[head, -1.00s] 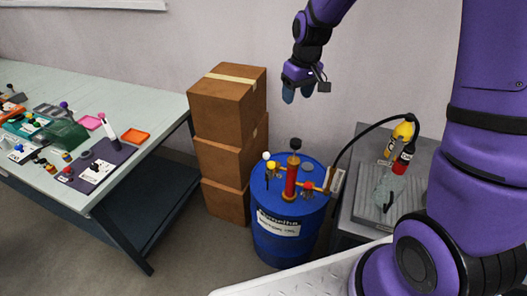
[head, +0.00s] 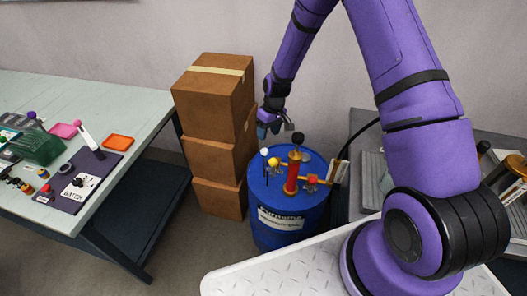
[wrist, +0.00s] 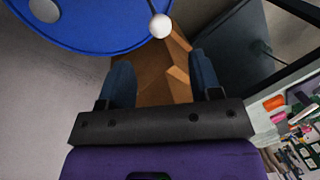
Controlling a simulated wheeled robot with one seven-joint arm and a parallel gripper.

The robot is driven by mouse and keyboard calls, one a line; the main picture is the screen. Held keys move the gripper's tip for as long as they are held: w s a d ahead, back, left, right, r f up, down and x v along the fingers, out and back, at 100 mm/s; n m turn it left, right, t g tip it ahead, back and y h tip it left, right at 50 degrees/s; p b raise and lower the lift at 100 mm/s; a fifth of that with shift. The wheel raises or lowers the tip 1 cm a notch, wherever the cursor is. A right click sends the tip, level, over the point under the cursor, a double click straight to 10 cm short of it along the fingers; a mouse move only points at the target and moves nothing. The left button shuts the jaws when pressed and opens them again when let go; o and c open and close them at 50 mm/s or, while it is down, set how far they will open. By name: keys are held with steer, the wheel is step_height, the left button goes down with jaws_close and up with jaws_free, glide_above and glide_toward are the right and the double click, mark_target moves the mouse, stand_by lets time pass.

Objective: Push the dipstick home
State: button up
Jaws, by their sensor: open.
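A blue drum (head: 262,225) stands at the centre of the head view with a red pump column (head: 292,176) on its lid. A thin stick with a white ball top, likely the dipstick (head: 264,152), stands up at the left of the lid. Its white ball (wrist: 160,26) also shows in the wrist view, ahead of my fingers and near their midline. My gripper (head: 269,130) is open and empty, behind and above the stick, apart from it. In the wrist view its two blue fingers (wrist: 162,82) are spread wide. How far the stick is pushed in cannot be told.
Stacked cardboard boxes (head: 212,110) stand close left of the drum and my gripper. A cluttered workbench (head: 140,85) is at the left. A grey bench (head: 366,125) is at the right, with a black hose (head: 360,135) running to the pump.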

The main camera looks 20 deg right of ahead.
mark_target(267, 150)
steer(key=f, duration=0.3)
steer(key=a+f, duration=0.1)
steer(key=f, duration=0.5)
steer(key=shift+s+a+f, duration=0.35)
steer(key=shift+s+f, duration=0.05)
jaws_close()
steer(key=shift+f, duration=3.45)
jaws_free()
steer(key=shift+w+d+r, duration=0.1)
steer(key=shift+d+r, duration=0.1)
steer(key=shift+r, duration=1.05)
steer(key=shift+w+d+r, duration=0.1)
steer(key=shift+d+r, duration=0.15)
steer(key=shift+r, duration=0.95)
steer(key=shift+w+d+r, duration=0.1)
steer(key=shift+d+r, duration=0.1)
steer(key=shift+r, duration=1.05)
